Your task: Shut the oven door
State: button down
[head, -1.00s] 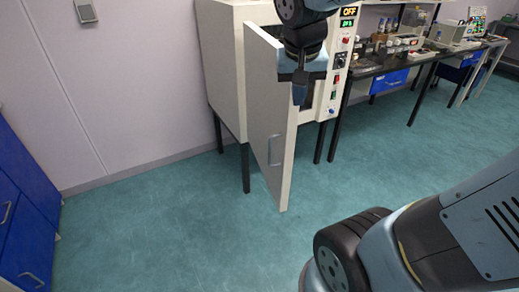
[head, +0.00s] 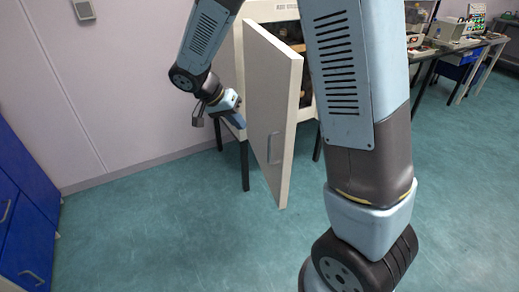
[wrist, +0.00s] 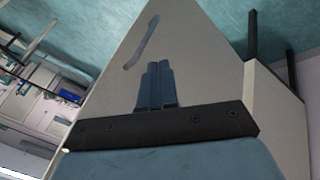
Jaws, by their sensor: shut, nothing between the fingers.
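The oven door (head: 270,115) stands wide open, swung out towards me from the oven, with its grey handle (head: 274,148) on the face at the left. The oven body (head: 272,12) shows only in part behind the door and my arm. My gripper (head: 238,120) is shut and empty, to the left of the door, on its handle side. In the wrist view my shut fingers (wrist: 155,84) point along the door face (wrist: 185,50), with the handle (wrist: 142,43) beyond them. I cannot tell whether the fingertips touch the door.
Blue cabinets (head: 22,205) stand at the left edge. A bench with equipment (head: 460,45) is at the far right. The green floor (head: 150,225) in front of the door and cabinets is clear. A wall (head: 110,80) is behind the oven's left side.

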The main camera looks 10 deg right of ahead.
notch_tip(320, 180, down, 4)
jog(key=w+a, duration=0.1)
jog(key=a, duration=0.2)
jog(key=d+f+h, duration=0.1)
jog(key=d+f, duration=0.7)
jog(key=d, duration=0.1)
jog(key=shift+s+d+m, duration=0.25)
jog(key=shift+s+m, duration=0.05)
jog(key=shift+s, duration=0.1)
jog(key=shift+d, duration=0.1)
